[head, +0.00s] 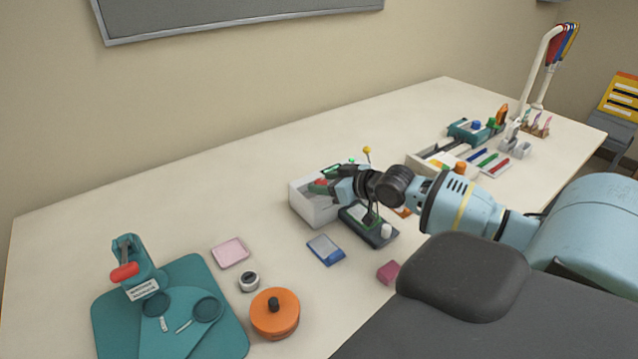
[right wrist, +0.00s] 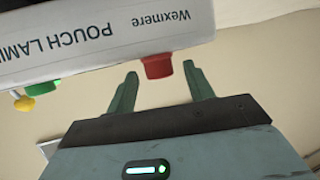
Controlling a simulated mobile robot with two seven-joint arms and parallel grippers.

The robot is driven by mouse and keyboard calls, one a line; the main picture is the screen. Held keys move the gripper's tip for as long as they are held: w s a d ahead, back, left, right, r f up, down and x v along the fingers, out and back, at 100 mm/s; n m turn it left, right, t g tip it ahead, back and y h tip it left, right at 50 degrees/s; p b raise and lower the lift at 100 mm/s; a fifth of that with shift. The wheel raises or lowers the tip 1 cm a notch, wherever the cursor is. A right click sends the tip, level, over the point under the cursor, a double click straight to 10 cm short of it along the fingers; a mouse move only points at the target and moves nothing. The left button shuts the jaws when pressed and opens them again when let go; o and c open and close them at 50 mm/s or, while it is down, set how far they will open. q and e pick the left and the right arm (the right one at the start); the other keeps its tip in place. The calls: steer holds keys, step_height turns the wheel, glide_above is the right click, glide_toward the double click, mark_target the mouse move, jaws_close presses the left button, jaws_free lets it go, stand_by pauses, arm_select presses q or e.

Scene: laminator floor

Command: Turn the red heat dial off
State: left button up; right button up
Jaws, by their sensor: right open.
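The red dial (right wrist: 157,67) shows in the right wrist view, sticking out from the edge of a pale laminator (right wrist: 95,40) lettered "Wexmere" and "POUCH LAMI", upside down in this view. My right gripper (right wrist: 160,72) is open. Its two green fingers stand on either side of the dial, with a narrow gap showing on each side. In the head view my right gripper (head: 333,184) is over a pale box (head: 310,211); I cannot make out the dial there. My left gripper is not in view.
A green knob (right wrist: 42,87) and a yellow knob (right wrist: 24,103) sit on the laminator near the dial. In the head view, a blue pad (head: 326,249), an orange round container (head: 274,314) and a teal press (head: 130,270) stand on the table. The table's back left is clear.

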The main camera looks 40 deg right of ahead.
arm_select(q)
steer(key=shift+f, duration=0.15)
arm_select(e)
steer(key=shift+x, duration=0.9)
